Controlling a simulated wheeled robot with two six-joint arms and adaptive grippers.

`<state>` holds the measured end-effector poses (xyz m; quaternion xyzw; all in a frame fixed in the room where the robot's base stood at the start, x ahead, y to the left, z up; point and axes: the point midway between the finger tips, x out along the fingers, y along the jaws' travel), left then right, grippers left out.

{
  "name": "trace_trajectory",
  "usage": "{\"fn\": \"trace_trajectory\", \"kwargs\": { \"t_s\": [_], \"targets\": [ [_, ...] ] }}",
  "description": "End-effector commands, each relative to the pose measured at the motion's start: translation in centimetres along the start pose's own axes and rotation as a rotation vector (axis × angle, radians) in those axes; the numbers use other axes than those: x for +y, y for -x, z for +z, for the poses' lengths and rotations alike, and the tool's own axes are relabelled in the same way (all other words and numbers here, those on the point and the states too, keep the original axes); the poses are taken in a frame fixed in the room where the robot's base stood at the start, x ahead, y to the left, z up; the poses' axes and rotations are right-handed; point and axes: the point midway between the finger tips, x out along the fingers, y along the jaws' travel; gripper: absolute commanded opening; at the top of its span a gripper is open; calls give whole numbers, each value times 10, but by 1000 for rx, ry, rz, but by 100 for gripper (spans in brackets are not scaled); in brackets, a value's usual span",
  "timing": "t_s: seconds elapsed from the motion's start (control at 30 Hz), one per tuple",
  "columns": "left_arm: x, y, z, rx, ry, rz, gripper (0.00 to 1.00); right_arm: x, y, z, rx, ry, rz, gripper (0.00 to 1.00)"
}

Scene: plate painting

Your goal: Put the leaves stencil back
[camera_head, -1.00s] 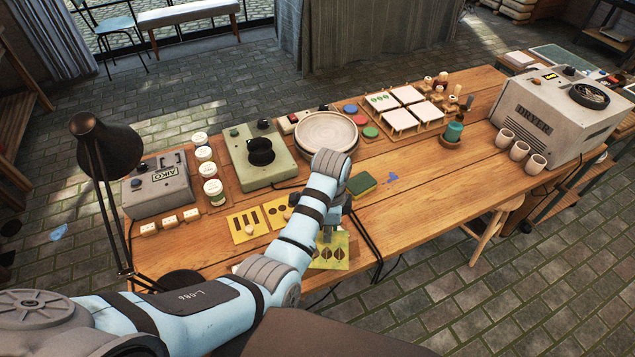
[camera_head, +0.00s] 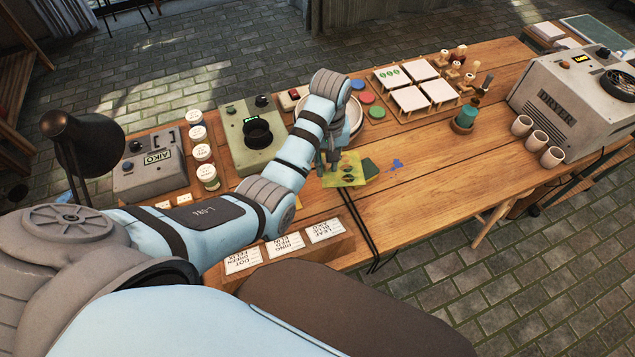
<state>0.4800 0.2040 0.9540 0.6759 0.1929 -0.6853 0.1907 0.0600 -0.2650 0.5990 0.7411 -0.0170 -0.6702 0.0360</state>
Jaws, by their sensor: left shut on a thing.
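The leaves stencil (camera_head: 352,171) is a yellow card with dark leaf-shaped openings, in the middle of the head view. My left gripper (camera_head: 329,163) is shut on its left part. The stencil is in front of the round plate (camera_head: 354,118) and overlaps the green sponge (camera_head: 371,168). I cannot tell how high it is above the table. A wooden holder (camera_head: 333,246) with white labels, one reading LEAF, stands at the table's near edge. My left arm hides the table left of the stencil. My right gripper is not in view.
The grey-green machine (camera_head: 238,137) stands behind my left arm.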

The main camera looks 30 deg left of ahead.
Motion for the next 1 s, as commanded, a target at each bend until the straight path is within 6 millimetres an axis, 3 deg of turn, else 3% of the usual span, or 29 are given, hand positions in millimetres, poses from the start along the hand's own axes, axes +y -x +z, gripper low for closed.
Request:
{"fn": "trace_trajectory", "kwargs": {
  "t_s": [0.1, 0.2, 0.4, 0.47, 0.6, 0.8, 1.0],
  "targets": [
    [-15, 22, -12, 4, 418, 2, 0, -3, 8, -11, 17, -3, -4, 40],
    [-25, 34, -19, 3, 724, 2, 0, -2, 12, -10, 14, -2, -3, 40],
    [-36, 40, -27, 2, 1058, 5, 0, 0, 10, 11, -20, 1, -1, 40],
    [-36, 27, -27, 1, 1081, 5, 0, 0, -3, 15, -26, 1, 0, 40],
    [-36, -29, -26, 0, 1084, 4, 0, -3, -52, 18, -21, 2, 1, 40],
    [-36, -91, -26, -1, 1081, 2, 0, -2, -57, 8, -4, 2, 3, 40],
    [-36, -123, -26, 0, 1080, 4, 0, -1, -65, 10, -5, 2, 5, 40]
  ]
}}
